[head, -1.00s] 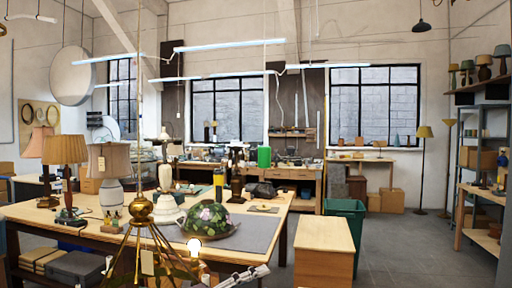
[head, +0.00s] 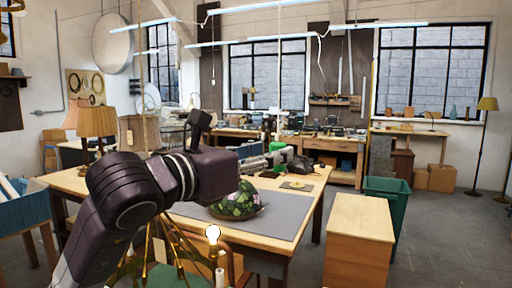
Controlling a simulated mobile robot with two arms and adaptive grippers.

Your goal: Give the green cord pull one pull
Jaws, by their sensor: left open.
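The green cord pull (head: 277,147) hangs on a thin cord above the far side of the worktable. My left arm reaches in from the lower left across the table. Its gripper (head: 290,159) is open at the cord pull and covers part of it. Green shows above the fingers. I cannot tell whether the fingers touch it or stand around it. My right gripper is out of view.
A worktable (head: 312,200) holds a floral glass shade (head: 238,204) on a grey mat. A lit bulb (head: 213,234) stands in front. A wooden cabinet (head: 358,240) and green bin (head: 386,204) stand right. A white pull (head: 204,82) hangs left.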

